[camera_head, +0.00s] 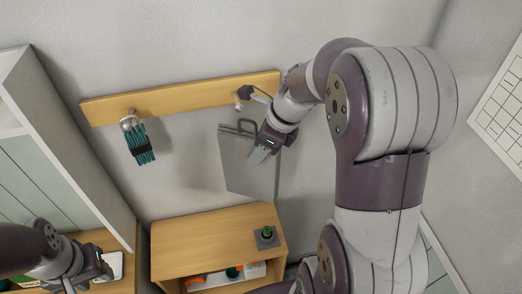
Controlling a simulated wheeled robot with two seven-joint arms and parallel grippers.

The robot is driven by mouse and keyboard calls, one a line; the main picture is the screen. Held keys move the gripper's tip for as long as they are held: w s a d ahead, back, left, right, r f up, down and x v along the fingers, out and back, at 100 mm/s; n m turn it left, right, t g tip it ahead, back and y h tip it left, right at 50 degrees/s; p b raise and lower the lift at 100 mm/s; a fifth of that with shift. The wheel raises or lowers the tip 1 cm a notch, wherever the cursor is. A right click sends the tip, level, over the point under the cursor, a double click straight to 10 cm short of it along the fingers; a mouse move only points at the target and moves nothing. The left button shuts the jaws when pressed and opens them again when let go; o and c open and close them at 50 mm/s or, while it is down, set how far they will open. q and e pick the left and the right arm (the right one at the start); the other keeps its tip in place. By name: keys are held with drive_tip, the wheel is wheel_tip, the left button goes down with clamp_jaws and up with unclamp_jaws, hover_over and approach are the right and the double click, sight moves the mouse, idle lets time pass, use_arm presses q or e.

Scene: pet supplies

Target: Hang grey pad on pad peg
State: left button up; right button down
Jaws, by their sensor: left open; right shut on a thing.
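The grey pad (238,173) is a flat grey panel with a dark handle at its top edge, upright in front of the wall. My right gripper (262,153) is shut on its upper right part, covering some of it. A peg (239,106) with a pale round end sticks out of the wooden rail just above the handle. I cannot tell whether handle and peg touch. My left gripper (106,268) is open and empty at the lower left.
The wooden rail (185,98) also carries a teal bundle (141,148) on its left peg. Below stands a wooden cabinet (205,241) with a small dark device (266,237) on top. A white-framed shelf unit (70,140) is at left. A wall calendar (503,112) hangs at right.

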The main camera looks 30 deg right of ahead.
use_arm(q)
drive_tip(key=shift+w+a+f, duration=0.1)
drive_tip(key=shift+w, duration=0.4)
use_arm(e)
drive_tip(key=w+d+f, duration=0.2)
drive_tip(key=w, duration=0.8)
drive_tip(key=shift+w+d, duration=0.15)
drive_tip(key=shift+w, duration=0.15)
drive_tip(key=shift+w+d, duration=0.1)
